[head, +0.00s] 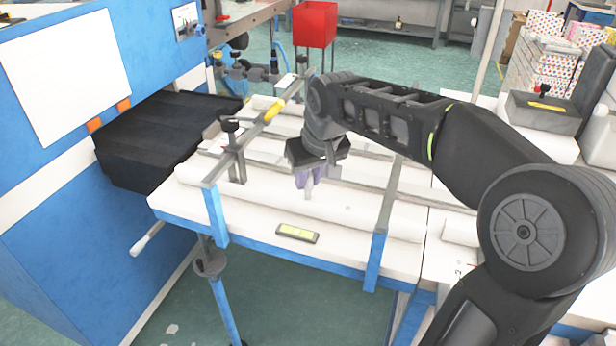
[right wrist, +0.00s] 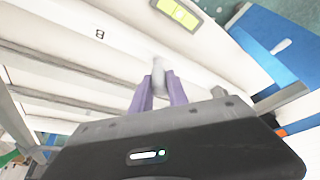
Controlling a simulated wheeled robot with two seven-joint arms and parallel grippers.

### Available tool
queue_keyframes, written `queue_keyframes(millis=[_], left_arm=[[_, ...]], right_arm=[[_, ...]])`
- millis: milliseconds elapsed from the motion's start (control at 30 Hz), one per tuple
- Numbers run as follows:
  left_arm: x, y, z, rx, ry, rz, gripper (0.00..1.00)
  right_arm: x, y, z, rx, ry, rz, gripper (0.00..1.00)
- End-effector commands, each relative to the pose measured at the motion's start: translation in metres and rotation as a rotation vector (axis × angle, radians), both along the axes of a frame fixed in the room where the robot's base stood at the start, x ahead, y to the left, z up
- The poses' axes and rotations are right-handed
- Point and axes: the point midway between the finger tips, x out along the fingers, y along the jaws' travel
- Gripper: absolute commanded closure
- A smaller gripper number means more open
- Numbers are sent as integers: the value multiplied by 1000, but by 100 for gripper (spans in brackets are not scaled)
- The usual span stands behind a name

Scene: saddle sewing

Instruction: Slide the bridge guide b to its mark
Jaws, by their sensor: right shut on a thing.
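My right gripper (head: 308,186) reaches down over the white table with its purple fingers pointing at the surface. In the right wrist view its fingers (right wrist: 160,88) are closed around a small pale grey upright piece (right wrist: 158,68), which I take to be the knob of bridge guide b. The rest of the guide is hidden by the gripper or cannot be told apart from the grey bars. My left gripper is not in view.
A metal frame with blue legs (head: 376,262) spans the white table (head: 255,222). A dark clamp post (head: 230,140) stands on its left side. A yellow-green level (head: 297,233) lies near the front edge. A black bellows (head: 165,140) and a blue machine (head: 60,240) are left.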

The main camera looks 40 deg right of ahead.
Motion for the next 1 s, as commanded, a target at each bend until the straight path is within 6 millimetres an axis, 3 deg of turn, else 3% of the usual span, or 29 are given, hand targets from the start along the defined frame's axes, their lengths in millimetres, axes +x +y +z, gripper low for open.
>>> queue_keyframes(millis=[200,433,467,700,1000], left_arm=[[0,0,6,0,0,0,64],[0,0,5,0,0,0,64],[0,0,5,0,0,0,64],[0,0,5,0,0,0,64],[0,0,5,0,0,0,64]], right_arm=[[9,-13,1,-1,0,-1,100],[9,-13,0,-1,-1,-1,100],[9,-13,0,-1,-1,-1,78],[9,-13,0,0,0,0,58],[8,-12,2,0,-1,0,58]])
